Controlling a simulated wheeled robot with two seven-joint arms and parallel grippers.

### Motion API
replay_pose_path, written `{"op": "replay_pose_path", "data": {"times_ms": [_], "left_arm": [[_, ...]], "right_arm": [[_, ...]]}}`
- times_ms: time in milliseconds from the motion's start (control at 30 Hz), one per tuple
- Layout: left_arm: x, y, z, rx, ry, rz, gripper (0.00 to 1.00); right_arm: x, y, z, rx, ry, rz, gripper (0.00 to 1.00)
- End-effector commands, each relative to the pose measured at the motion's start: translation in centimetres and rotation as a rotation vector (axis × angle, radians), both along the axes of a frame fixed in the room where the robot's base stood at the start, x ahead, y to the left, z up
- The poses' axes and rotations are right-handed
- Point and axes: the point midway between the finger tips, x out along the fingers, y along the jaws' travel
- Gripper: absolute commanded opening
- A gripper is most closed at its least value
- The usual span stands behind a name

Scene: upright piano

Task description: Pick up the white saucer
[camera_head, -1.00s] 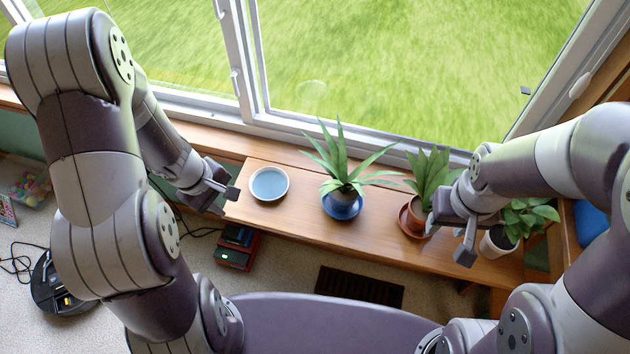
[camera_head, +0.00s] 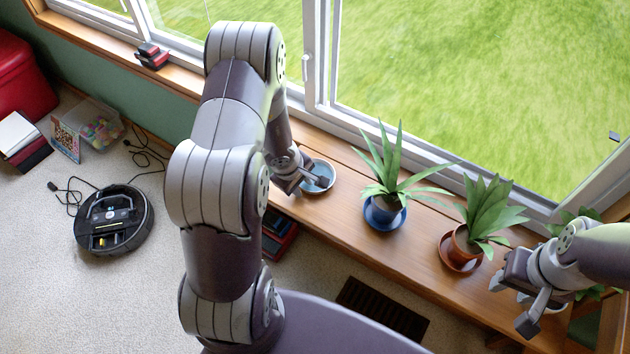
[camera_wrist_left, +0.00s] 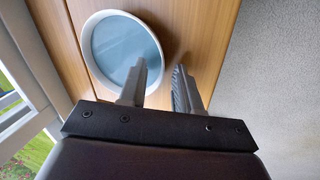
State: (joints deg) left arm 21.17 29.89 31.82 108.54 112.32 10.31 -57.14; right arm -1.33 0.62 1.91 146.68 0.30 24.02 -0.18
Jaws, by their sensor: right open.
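My left gripper (camera_head: 312,186) is at the saucer's near edge. In the left wrist view the saucer (camera_wrist_left: 112,42) shows ahead of the left gripper (camera_wrist_left: 160,66). Its fingers are apart, one over the saucer's inside and one outside the rim over the wood. I cannot tell how high they are above it. My right gripper (camera_head: 511,306) is open and empty at the bench's right end.
A spiky plant in a blue pot (camera_head: 384,213) stands right of the saucer. Further right is a plant in a terracotta pot (camera_head: 463,243) on a saucer. The window runs behind the bench (camera_head: 345,225). A robot vacuum (camera_head: 113,219) sits on the carpet at left.

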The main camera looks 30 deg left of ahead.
Motion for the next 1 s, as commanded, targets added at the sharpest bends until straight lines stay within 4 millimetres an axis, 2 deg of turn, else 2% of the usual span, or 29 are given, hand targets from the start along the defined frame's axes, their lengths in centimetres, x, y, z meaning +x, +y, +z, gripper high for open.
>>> {"op": "replay_pose_path", "data": {"times_ms": [233,267,333,367,767,867,1000], "left_arm": [[0.1,0.0,-0.4,0.001,-0.001,-0.001,0.33],[0.1,0.0,-0.4,0.001,-0.001,0.0,0.26],[0.1,0.0,-0.3,0.001,-0.001,0.0,0.04],[0.1,0.0,-0.3,0.001,-0.001,0.0,0.0],[0.2,0.0,0.1,0.0,-0.002,0.001,0.0],[0.2,0.0,1.2,0.0,-0.003,0.0,0.0],[0.2,0.0,3.8,0.0,-0.002,-0.002,0.0]], "right_arm": [[0.0,0.0,-0.1,0.0,0.0,0.0,0.43],[0.0,0.0,-0.1,0.0,0.0,0.0,0.43],[0.0,0.0,-0.1,0.0,0.0,0.0,0.43],[0.0,0.0,-0.1,0.0,0.0,0.0,0.43],[0.0,0.0,0.1,0.0,0.0,0.0,0.43],[0.0,0.0,0.8,0.0,0.0,0.0,0.43],[0.0,0.0,2.4,0.0,0.0,0.0,0.43]]}}
